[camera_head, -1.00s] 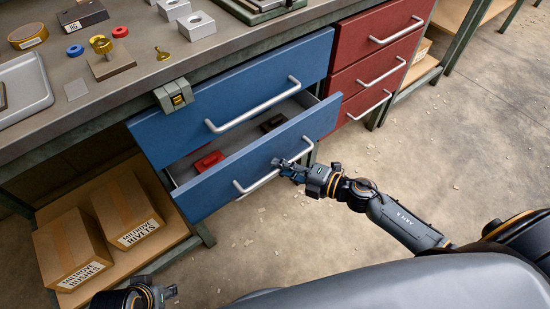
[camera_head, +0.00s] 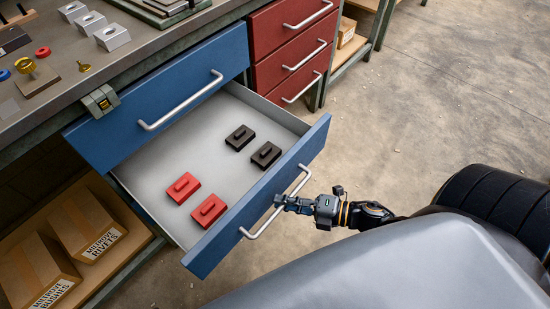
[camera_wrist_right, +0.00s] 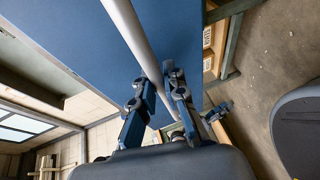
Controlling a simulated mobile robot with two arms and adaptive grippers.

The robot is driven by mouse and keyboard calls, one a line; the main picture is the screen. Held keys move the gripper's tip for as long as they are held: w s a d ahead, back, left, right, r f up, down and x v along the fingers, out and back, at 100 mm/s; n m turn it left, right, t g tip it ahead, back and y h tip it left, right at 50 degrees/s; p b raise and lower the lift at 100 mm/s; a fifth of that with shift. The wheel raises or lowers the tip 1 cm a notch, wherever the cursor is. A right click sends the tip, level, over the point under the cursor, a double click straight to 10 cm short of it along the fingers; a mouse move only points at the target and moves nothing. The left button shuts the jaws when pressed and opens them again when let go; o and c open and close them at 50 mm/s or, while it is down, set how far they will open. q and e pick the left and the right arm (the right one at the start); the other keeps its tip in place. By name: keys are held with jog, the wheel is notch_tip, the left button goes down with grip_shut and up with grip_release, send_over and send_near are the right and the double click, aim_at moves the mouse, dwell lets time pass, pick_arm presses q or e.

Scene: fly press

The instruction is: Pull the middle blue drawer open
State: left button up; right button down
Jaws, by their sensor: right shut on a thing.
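The middle blue drawer (camera_head: 213,250) is pulled well out below the closed top blue drawer (camera_head: 112,140). Its grey interior shows two red blocks and two dark blocks. My right gripper (camera_head: 281,200) is shut on the drawer's silver bar handle (camera_head: 298,184), near its middle. In the right wrist view, the fingers (camera_wrist_right: 158,95) lie on either side of the handle bar (camera_wrist_right: 130,30), with the blue drawer front (camera_wrist_right: 75,45) behind. My left gripper is out of the head view.
Red drawers (camera_head: 290,58) stand shut to the right of the blue ones. Cardboard boxes (camera_head: 85,225) sit on a low shelf at the left. The workbench (camera_head: 165,45) holds metal blocks and small parts. Concrete floor (camera_head: 430,90) is open at the right.

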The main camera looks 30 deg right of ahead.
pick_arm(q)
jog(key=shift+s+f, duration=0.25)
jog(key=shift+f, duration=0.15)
pick_arm(e)
jog(key=shift+s+d, duration=0.25)
jog(key=shift+s, duration=0.5)
jog(key=c, duration=1.4)
grip_release()
jog(key=shift+o, duration=0.2)
jog(key=v, duration=1.2)
jog(key=shift+w+r, duration=0.1)
